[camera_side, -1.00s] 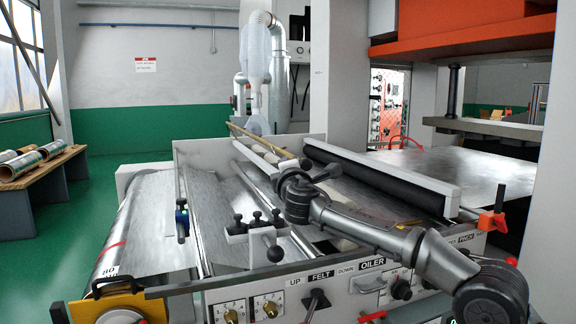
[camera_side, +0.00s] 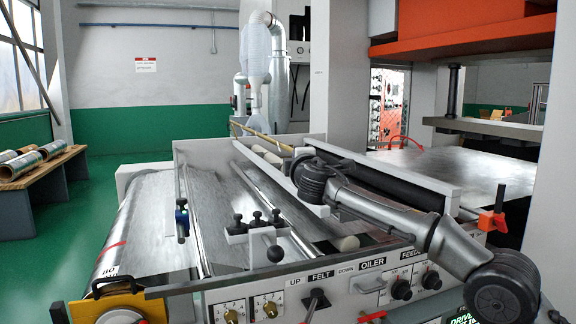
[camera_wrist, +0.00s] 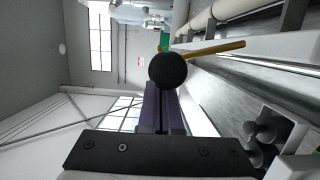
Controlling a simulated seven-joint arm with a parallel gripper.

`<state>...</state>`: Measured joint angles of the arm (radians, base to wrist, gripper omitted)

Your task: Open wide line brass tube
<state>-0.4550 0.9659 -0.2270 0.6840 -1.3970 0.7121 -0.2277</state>
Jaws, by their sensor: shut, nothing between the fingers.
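The brass tube (camera_side: 262,137) is a thin golden rod at the back of the machine in the side view, slanting down to the right toward my gripper. In the wrist view the brass tube (camera_wrist: 215,49) runs right from behind a black ball (camera_wrist: 167,70). I cannot tell whether the ball is fixed to the tube's end. My gripper (camera_wrist: 165,92) is shut and empty, its fingertips pointing at the ball. The ball covers the tips, so contact is unclear. In the side view my wrist hides the fingers and the tube's near end.
Long rollers and a metal bed (camera_side: 215,220) lie under and left of my arm. A black roller (camera_side: 385,185) in a white frame lies close behind it. A clamp with black knobs (camera_side: 257,230) stands up in the middle. A press with an orange beam (camera_side: 460,40) stands at right.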

